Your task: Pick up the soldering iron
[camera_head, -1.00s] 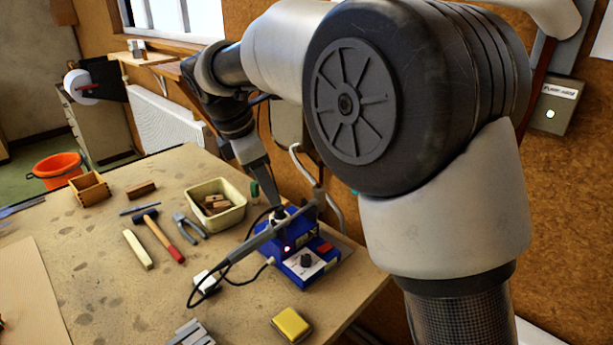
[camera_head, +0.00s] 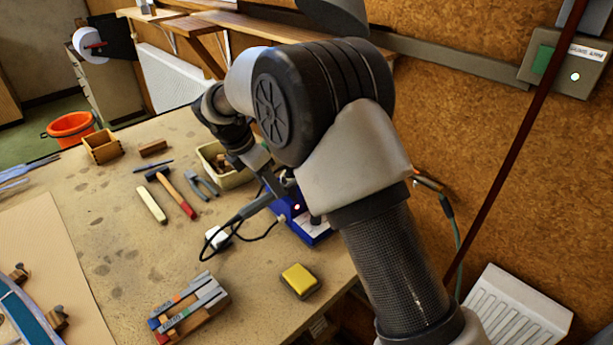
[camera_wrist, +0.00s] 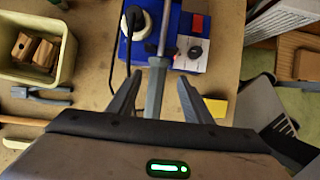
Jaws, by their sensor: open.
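The soldering iron has a grey handle (camera_wrist: 156,92) and a thin metal shaft. In the wrist view the handle lies between the two fingers of my gripper (camera_wrist: 158,76), with gaps showing on both sides. The gripper is open. In the head view the soldering iron (camera_head: 254,207) slants across the blue soldering station (camera_head: 311,232), its cord looping onto the bench. My arm hides part of the station there. The station also shows in the wrist view (camera_wrist: 122,66), with a round pale part, a dark knob and a red switch.
A cream bin (camera_head: 236,181) of wooden blocks, pliers (camera_head: 203,186) and a red-handled hammer (camera_head: 178,195) lie to the left of the station. A yellow sponge (camera_head: 299,280) sits near the bench edge. The middle of the bench (camera_head: 110,235) is mostly clear.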

